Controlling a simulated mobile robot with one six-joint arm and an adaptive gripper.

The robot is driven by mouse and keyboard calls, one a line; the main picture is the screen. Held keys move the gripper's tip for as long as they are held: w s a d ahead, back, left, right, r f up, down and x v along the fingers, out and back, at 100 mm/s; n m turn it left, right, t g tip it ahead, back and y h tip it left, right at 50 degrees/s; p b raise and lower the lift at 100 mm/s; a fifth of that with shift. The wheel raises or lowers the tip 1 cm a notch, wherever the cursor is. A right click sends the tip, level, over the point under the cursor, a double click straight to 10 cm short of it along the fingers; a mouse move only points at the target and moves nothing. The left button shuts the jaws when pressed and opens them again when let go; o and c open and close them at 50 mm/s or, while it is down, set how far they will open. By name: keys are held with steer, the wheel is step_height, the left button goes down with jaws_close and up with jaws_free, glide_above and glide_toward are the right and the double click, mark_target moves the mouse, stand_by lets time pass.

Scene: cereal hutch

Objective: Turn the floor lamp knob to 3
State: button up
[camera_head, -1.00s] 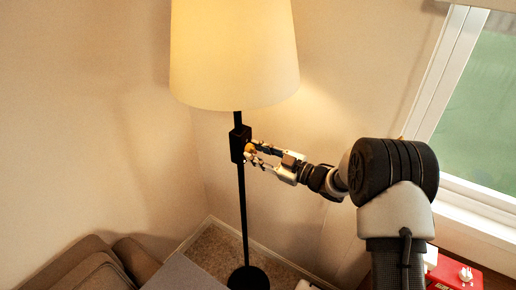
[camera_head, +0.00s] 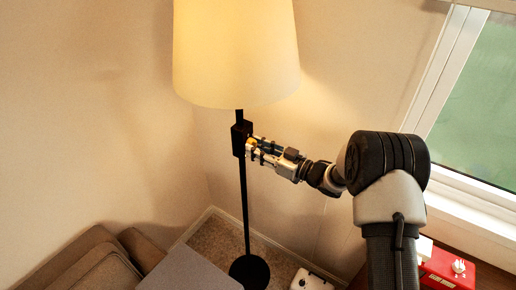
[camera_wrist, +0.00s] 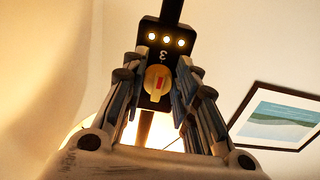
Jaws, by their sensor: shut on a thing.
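The floor lamp has a lit cream shade (camera_head: 236,55), a black pole (camera_head: 244,205) and a black control box (camera_head: 238,139) below the shade. In the wrist view, the box (camera_wrist: 165,24) shows a row of three lit dots and a 3. The round yellow knob (camera_wrist: 157,84) with a red mark sits on the box, below the 3 in that view. My gripper (camera_head: 251,148) reaches the box from the right and is shut on the knob, with a finger at each side. In the head view the fingers mostly hide the knob.
Brown cushioned seating (camera_head: 90,262) is at lower left. The round black lamp base (camera_head: 250,271) stands on the carpet. A window (camera_head: 480,110) is at right, with a red box (camera_head: 447,272) below it. A framed picture (camera_wrist: 282,117) hangs on the wall in the wrist view.

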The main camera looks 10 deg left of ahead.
steer(key=o, duration=0.9)
steer(key=v, duration=1.2)
